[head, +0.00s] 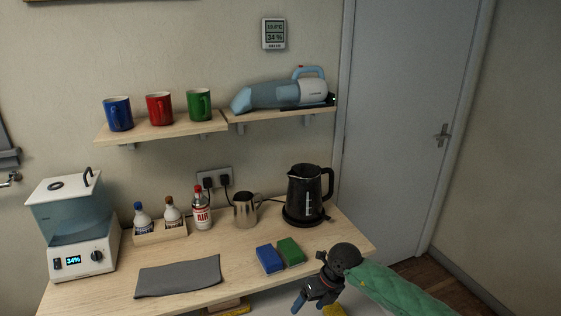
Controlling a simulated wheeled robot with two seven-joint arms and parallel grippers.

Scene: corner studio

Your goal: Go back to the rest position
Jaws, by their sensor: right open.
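My right gripper (309,302) is at the bottom of the head view, right of centre, in front of the wooden counter (225,293). Its fingers point down and to the left, and it is open with nothing visible between them. My right arm, in a green quilted cover, reaches in from the lower right. The blue and green blocks lie just behind the gripper, and I see no contact. My left gripper is not in view.
On the counter are a blue block (269,259), green block (290,251), grey cloth (178,277), black kettle (304,192), metal pitcher (245,210), bottles and a dispenser (82,255). Shelves above hold mugs (159,108) and a handheld vacuum (270,95). A door (405,130) stands right.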

